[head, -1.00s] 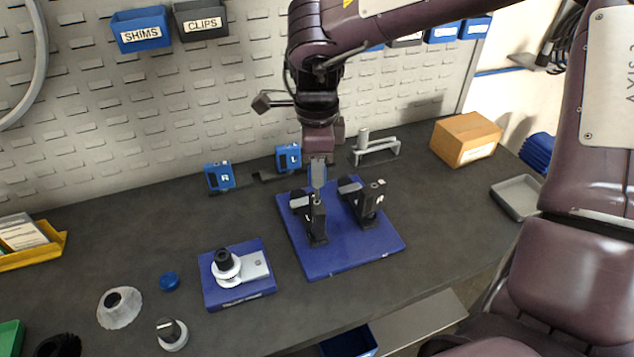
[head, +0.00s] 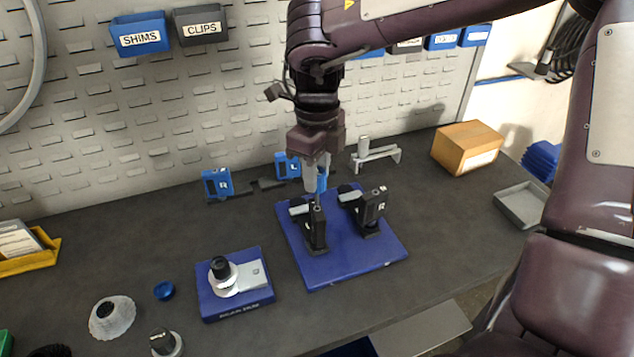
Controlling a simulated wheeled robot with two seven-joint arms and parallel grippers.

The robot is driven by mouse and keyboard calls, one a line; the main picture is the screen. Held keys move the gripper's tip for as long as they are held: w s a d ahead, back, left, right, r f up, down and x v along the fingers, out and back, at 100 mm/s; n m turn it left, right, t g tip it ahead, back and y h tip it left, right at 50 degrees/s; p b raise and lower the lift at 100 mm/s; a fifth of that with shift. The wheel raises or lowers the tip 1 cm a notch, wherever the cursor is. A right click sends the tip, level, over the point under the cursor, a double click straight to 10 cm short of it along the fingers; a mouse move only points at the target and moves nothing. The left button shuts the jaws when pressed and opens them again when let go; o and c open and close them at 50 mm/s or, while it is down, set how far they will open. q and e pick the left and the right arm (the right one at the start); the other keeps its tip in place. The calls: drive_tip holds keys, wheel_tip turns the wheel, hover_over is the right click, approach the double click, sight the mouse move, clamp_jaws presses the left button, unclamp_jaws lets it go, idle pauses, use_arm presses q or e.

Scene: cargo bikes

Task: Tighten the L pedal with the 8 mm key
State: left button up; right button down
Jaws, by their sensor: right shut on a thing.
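Two black pedal fixtures stand on a blue board. The left one, the L pedal by its place (head: 316,231), has no letter that I can read. The other one (head: 371,213) is marked R. My right gripper (head: 317,184) points down directly above the left pedal. My left gripper is out of view.
Blue blocks marked R (head: 216,184) and L (head: 286,166) stand behind the blue board (head: 345,267). A grey bracket (head: 376,154) and cardboard box (head: 467,147) are at the back right. A blue-based fixture (head: 236,299) stands left. The front middle of the bench is clear.

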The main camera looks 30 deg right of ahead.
drive_tip(key=shift+f, duration=0.4)
idle(0.7)
drive_tip(key=c, duration=1.6)
unclamp_jaws()
clamp_jaws()
